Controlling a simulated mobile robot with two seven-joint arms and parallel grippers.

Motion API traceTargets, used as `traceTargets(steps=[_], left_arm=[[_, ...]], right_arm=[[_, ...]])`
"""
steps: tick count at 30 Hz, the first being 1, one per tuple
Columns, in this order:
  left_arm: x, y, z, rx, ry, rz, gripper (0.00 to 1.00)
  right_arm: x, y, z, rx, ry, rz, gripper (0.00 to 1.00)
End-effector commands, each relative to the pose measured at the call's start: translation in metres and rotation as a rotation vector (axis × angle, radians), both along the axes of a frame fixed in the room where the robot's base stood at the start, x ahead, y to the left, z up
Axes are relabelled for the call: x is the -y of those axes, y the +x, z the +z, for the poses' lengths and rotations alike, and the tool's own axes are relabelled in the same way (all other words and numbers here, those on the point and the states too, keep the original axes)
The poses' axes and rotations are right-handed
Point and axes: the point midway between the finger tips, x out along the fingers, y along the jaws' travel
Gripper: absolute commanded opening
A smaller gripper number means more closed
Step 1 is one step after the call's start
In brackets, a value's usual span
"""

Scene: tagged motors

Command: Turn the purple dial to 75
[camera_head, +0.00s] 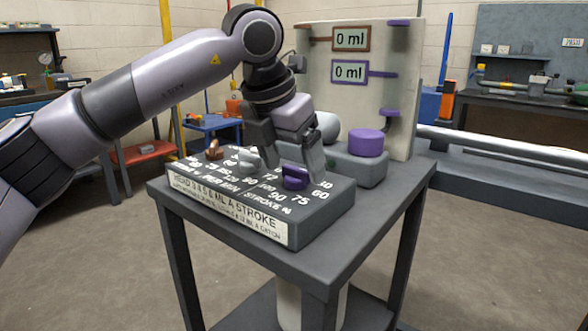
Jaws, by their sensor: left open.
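The purple dial (294,182) sits on the sloped top of a dark grey control box (325,212), near its right side. Numbers are printed around it, with 60, 75 and 90 readable close by. The dial's pointer direction is too small to tell. My left gripper (290,167) is open and points down at the dial. In the picture the dial lies between its two fingertips, the right one close beside it. I cannot tell whether they touch. The gripper partly hides the printed scale behind. My right gripper is not in view.
A brown dial (214,150) and a grey dial (248,159) sit left on the same box. Behind stand a purple cap (366,142) on a grey housing and an upright panel (385,65) with two "0 ml" displays. All stand on a dark table (395,205).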

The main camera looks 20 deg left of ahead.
Motion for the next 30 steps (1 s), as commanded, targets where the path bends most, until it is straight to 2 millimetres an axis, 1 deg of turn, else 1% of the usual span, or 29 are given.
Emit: traceTargets(steps=[1,3,11,12,14,15,17,25,30], left_arm=[[0.001,0.002,-0.006,0.000,-0.001,0.000,0.83],[0.002,0.003,-0.009,0.000,-0.001,-0.001,0.83],[0.002,0.004,-0.010,0.000,-0.001,-0.001,0.83],[0.002,0.004,-0.010,0.000,-0.001,-0.001,0.80],[0.002,0.004,-0.010,0.000,-0.001,-0.001,0.60],[0.002,0.004,-0.010,0.000,-0.001,-0.002,0.47],[0.002,0.004,-0.010,0.000,-0.001,-0.002,0.28],[0.002,0.004,-0.009,0.000,-0.001,-0.018,0.27],[0.001,0.004,-0.008,-0.002,-0.002,-0.080,0.27]], right_arm=[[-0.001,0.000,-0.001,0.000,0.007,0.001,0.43],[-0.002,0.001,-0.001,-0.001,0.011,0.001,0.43],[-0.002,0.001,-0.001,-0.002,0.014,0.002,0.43],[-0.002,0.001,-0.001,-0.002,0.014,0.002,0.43],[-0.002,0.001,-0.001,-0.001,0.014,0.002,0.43],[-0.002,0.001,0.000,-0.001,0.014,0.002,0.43],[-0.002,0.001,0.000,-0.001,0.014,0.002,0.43],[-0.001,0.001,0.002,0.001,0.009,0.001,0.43],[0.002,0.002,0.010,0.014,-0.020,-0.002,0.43]])
